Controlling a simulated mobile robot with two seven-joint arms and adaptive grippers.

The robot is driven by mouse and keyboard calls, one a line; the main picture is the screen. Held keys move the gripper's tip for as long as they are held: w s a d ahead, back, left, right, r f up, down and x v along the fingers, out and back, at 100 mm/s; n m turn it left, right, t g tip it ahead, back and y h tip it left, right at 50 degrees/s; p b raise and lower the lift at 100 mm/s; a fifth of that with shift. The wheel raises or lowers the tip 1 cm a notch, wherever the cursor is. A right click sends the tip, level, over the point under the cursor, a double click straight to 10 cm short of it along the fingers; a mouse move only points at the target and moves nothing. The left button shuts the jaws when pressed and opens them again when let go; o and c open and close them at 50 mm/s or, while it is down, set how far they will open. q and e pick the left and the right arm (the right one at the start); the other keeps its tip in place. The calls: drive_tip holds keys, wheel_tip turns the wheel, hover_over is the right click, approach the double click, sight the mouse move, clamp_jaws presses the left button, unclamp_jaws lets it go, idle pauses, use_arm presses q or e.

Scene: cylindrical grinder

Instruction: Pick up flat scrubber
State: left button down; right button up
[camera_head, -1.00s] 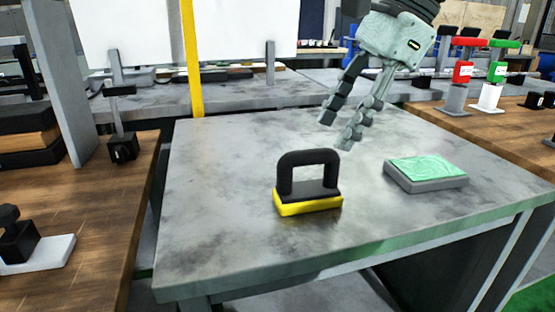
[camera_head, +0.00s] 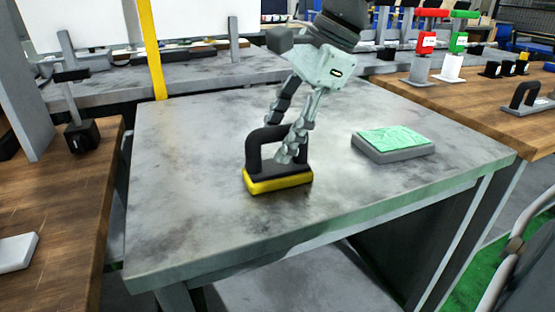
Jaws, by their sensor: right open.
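A flat scrubber with a yellow base and a black arched handle (camera_head: 250,152) sits upright on the grey mottled table (camera_head: 195,225). My right gripper (camera_head: 282,145) is open and points down at the handle. One finger shows in front of the scrubber, over the handle opening and its black top. The other finger's tip is hidden behind the handle, so I cannot tell whether either finger touches it. My left gripper is not in view.
A grey block with a green top (camera_head: 394,139) lies to the right on the same table. Wooden benches flank it, with a red-topped clamp (camera_head: 427,42) and a green-topped one (camera_head: 456,43) at the right. The table's front is bare.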

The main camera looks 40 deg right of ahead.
clamp_jaws()
drive_tip(key=shift+r, duration=0.1)
drive_tip(key=shift+w+r, duration=0.1)
drive_tip(key=shift+r, duration=0.4)
wheel_tip(320, 180, up, 3)
drive_tip(key=shift+f, duration=0.2)
drive_tip(key=s+a+r, duration=0.1)
drive_tip(key=a+r, duration=0.6)
drive_tip(key=a, duration=0.4)
drive_tip(key=shift+s+a+r, duration=0.15)
drive_tip(key=shift+s+a, duration=0.2)
